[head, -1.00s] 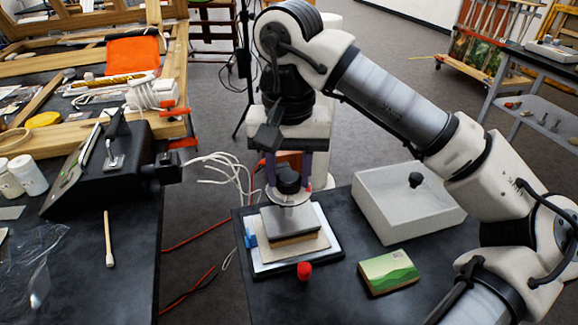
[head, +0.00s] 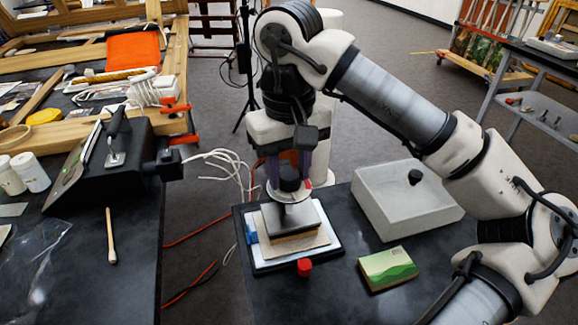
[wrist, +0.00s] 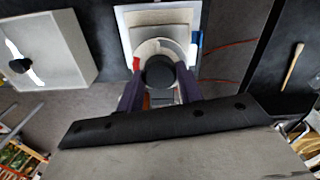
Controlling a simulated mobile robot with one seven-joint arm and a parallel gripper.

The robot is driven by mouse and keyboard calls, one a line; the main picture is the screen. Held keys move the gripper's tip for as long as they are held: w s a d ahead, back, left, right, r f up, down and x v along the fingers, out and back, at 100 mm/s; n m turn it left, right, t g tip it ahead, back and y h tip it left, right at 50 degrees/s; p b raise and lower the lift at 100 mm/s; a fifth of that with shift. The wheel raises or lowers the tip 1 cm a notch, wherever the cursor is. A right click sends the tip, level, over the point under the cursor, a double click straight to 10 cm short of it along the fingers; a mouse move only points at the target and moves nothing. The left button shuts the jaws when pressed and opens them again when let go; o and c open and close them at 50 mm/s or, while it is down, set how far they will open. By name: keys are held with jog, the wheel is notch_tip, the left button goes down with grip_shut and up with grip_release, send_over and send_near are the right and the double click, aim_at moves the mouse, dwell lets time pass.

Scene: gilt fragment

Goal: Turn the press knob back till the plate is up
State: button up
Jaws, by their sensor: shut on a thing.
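The press (head: 265,262) stands on the dark table, with a white bed and a pale sheet. Its grey plate (head: 312,212) lies level over a tan block (head: 300,243); I cannot tell whether a gap separates them. Above the plate are a pale round disc (head: 297,213) and the dark press knob (head: 290,184). My gripper (head: 289,180) points down with its purple fingers shut on the knob. The wrist view shows the round black knob top (wrist: 160,73) between the fingertips, with a red mark on the disc at its left.
A pale box with a black knob (head: 408,200) stands right of the press. A green and yellow box (head: 388,269) and a red cap (head: 304,267) are at the front. A black device (head: 110,165) and a wooden stick (head: 110,236) are on the left table.

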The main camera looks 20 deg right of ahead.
aim_at(289, 174)
jog(key=o, duration=1)
jog(key=shift+r, duration=0.15)
notch_tip(289, 174, up, 14)
jog(key=p, duration=1.1)
jog(key=shift+f, duration=0.2)
